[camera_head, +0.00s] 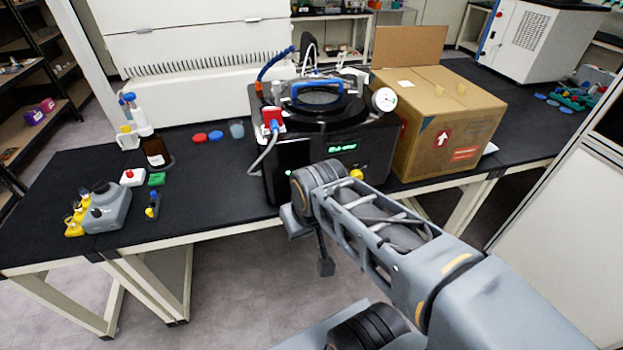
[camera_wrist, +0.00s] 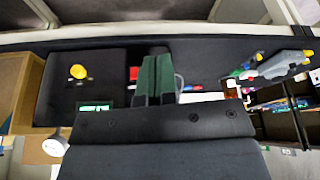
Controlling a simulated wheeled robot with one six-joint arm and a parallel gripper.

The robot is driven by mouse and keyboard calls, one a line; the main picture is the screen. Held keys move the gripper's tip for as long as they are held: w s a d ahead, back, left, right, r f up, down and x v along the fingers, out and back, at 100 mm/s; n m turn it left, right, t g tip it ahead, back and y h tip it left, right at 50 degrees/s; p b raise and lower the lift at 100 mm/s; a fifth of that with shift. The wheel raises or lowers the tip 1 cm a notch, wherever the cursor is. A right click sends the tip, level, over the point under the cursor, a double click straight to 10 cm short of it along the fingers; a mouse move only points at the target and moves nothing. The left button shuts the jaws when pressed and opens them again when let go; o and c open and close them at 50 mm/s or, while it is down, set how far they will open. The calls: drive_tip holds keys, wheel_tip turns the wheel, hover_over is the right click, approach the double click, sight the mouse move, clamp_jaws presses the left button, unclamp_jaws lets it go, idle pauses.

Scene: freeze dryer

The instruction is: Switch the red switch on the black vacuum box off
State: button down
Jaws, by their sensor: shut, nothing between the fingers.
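The black vacuum box (camera_head: 284,150) stands on the black bench, with a lit green display (camera_head: 342,148) and a yellow knob (camera_head: 356,174) on its front. In the wrist view, which is upside down, the box's front (camera_wrist: 60,85) shows the same display and knob. A small red part, which looks like the red switch (camera_wrist: 134,73), sits low near the box's side edge, partly hidden by my fingers. My gripper (camera_wrist: 158,58) is shut and empty, its green fingers over that edge. Contact cannot be told. In the head view my wrist hides this lower front area.
A cardboard box (camera_head: 450,120) stands right of the vacuum box. A red fitting (camera_head: 271,117) with a grey hose is at the box's upper left. A brown bottle (camera_head: 155,150) and a grey pump-like device (camera_head: 108,208) are on the left bench.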

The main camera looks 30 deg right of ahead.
drive_tip(key=w+d+f+n+t+y+b, duration=0.3)
drive_tip(key=w+d+n+b, duration=0.9)
drive_tip(key=d+n+b, duration=0.1)
drive_tip(key=shift+w+d+f+n+y+b, duration=0.3)
drive_tip(key=shift+w+d+f+n, duration=0.1)
drive_tip(key=shift+d+n, duration=0.15)
drive_tip(key=shift+a, duration=0.1)
drive_tip(key=w+a+f+p, duration=0.1)
drive_tip(key=w+a+f, duration=0.1)
drive_tip(key=w+f, duration=0.5)
drive_tip(key=shift+w+f, duration=0.15)
drive_tip(key=shift+w, duration=1)
